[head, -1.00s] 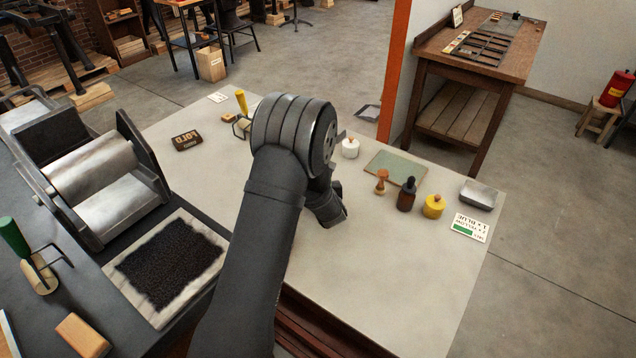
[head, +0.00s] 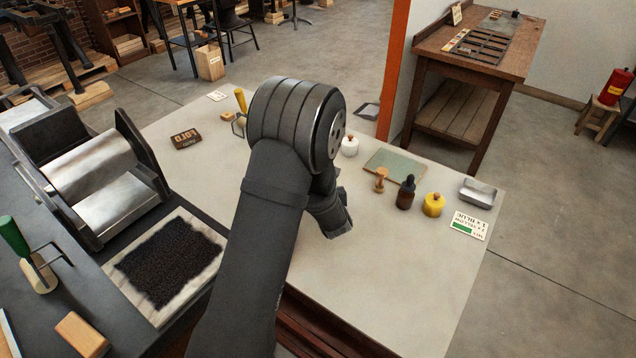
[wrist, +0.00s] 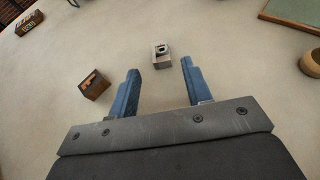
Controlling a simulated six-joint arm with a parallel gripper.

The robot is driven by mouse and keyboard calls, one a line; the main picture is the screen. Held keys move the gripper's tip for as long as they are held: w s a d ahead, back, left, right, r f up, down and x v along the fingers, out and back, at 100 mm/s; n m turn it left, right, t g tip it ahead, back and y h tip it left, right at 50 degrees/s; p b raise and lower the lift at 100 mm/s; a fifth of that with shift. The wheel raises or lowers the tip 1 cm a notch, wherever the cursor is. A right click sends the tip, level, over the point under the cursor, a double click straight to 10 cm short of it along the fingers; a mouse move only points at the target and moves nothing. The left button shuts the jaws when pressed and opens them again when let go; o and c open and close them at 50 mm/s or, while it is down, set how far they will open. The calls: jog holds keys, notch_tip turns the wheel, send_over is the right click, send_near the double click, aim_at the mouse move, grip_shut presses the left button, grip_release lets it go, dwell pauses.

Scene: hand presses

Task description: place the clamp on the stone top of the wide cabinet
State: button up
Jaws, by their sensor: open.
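The pale stone top (head: 400,275) spreads across the middle of the head view. My gripper (wrist: 160,66) is over it, with two blue fingers apart and nothing held. Just beyond the fingertips, in line with the gap between them, a small grey metal piece with a round part (wrist: 162,54) rests on the top. It may be the clamp; it is too small to be sure. In the head view my arm hides this piece and the fingers.
A dark wooden block (wrist: 94,84) lies left of the fingers. A green mat (head: 398,167), a wooden stamp (head: 380,180), a dark bottle (head: 406,193), a yellow pot (head: 433,205) and a metal tray (head: 477,192) stand at the right. The front right of the top is clear.

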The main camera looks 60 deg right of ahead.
jog(key=shift+o, duration=0.4)
jog(key=v, duration=0.6)
jog(key=v, duration=0.4)
jog(key=shift+s+a, duration=0.25)
jog(key=shift+a, duration=0.05)
jog(key=x, duration=1.7)
jog(key=shift+d, duration=0.1)
jog(key=shift+r, duration=0.1)
grip_shut()
